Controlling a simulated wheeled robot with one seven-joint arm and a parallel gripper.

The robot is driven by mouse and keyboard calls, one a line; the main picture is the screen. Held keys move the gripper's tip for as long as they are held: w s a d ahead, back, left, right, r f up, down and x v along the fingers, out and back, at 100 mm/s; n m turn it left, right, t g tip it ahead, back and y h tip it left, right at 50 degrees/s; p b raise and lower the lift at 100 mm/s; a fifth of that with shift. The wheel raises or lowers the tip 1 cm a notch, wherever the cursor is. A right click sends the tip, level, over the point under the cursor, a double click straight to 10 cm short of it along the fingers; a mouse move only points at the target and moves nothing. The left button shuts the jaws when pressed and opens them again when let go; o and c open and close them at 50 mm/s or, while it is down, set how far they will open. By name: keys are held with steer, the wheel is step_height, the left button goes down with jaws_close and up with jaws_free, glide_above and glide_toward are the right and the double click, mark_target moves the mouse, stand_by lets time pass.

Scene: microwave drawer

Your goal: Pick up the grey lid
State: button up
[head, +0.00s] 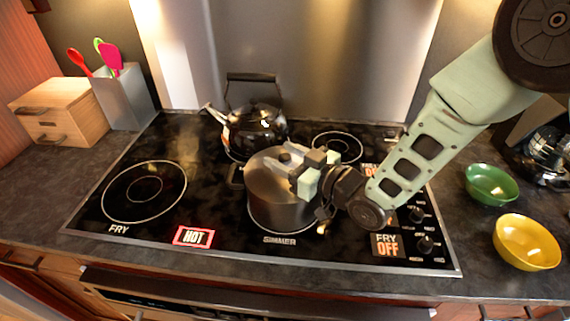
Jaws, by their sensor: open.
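The grey lid (265,178) sits on top of a grey metal pot (275,211) on the front middle burner of the black stovetop. A small dark knob (284,157) stands at the lid's centre. My gripper (287,162) reaches in from the right, just over the lid, with its jaws open around or beside the knob. I cannot tell whether a finger touches the knob or the lid. The gripper and wrist hide the right part of the lid and some of the pot's right side.
A dark kettle (254,130) stands close behind the pot. A green bowl (490,185) and a yellow bowl (526,243) sit on the right counter. A wooden box (62,108) and a utensil holder (124,98) stand at left. The left burner (144,190) is bare.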

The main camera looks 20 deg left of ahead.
jaws_close()
steer(key=shift+r, duration=0.1)
